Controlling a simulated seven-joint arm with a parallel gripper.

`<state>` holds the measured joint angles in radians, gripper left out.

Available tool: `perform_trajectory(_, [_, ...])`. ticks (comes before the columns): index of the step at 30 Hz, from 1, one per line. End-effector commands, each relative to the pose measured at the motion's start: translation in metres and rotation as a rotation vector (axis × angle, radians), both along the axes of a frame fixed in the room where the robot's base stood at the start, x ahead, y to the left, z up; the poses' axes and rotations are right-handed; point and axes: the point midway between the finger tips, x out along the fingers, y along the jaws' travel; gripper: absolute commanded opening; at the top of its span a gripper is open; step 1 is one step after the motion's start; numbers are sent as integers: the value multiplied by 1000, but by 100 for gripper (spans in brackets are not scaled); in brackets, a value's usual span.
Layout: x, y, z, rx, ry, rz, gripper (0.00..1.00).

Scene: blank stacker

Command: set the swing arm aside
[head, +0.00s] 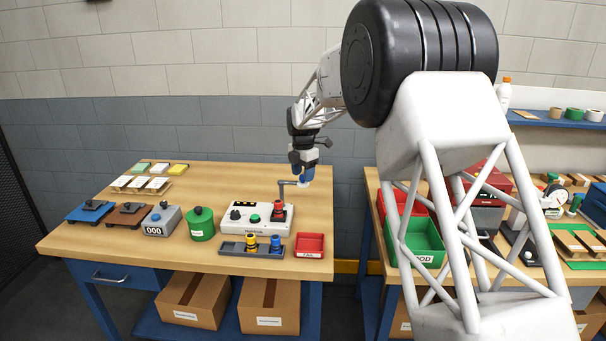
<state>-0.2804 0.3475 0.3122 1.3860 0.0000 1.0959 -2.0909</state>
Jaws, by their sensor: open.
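A thin grey bar, which looks like the swing arm (287,183), stands above the back right of a white control box (262,220). It bends down at its left end, just behind a red-topped part (278,208), and its right end reaches toward my gripper. My gripper (301,176) hangs over the back right of the left table, with its blue fingers pointing down. It is open, close to the bar's right end; I cannot tell whether they touch. A small whitish piece shows at the fingertips, too small to identify.
A grey rack (236,247) with yellow and blue pegs and a red tray (309,252) stand in front of the box. A green canister (202,224) and a counter (161,220) stand left. The table's back middle (225,180) is clear. A second, crowded table stands right, partly behind my arm.

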Motion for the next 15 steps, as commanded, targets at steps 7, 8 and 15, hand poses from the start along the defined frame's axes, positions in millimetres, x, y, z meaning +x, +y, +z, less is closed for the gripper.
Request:
perform_trajectory(7, [0,0,24,1,-2,0,53])
perform_trajectory(8, [0,0,28,1,-2,0,53])
perform_trajectory(15, [0,0,58,1,-2,0,53])
